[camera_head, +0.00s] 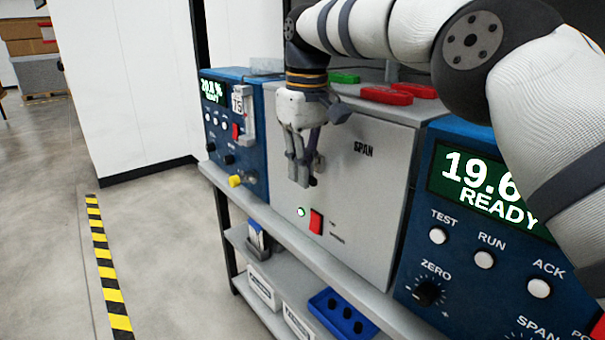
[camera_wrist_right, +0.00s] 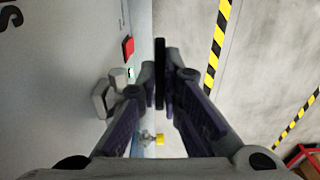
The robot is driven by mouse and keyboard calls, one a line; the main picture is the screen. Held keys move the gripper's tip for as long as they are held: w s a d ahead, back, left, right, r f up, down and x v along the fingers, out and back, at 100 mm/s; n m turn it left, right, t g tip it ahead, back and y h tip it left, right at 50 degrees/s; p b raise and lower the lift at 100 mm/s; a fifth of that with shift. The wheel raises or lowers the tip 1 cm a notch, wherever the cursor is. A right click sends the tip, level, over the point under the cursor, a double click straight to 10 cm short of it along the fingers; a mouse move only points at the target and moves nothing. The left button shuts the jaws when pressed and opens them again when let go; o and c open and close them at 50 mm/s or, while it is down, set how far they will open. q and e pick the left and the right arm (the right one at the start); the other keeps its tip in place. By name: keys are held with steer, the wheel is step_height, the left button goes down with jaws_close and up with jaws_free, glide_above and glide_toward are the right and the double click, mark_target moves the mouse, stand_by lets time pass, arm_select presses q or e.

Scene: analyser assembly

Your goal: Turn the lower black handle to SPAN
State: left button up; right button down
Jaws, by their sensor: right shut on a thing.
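My right gripper (camera_head: 301,178) points down in front of the cabinet's left part. In the right wrist view, my right gripper (camera_wrist_right: 160,88) is shut on a thin black handle (camera_wrist_right: 160,62), which stands edge-on between the fingertips. In the head view the fingers hide most of the handle, so I cannot tell its angle against the label. My left gripper is not in view.
A blue analyser (camera_head: 440,275) reading READY stands at right, a second blue analyser (camera_head: 225,155) at left. Red handles (camera_head: 386,95) and a green one (camera_head: 344,77) lie on top. A red switch (camera_head: 316,222) sits below my gripper. A blue tray (camera_head: 325,302) is on the lower shelf.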

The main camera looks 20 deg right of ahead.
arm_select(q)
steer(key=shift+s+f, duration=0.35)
arm_select(e)
steer(key=shift+g, duration=0.4)
steer(key=c, duration=1.7)
jaws_free()
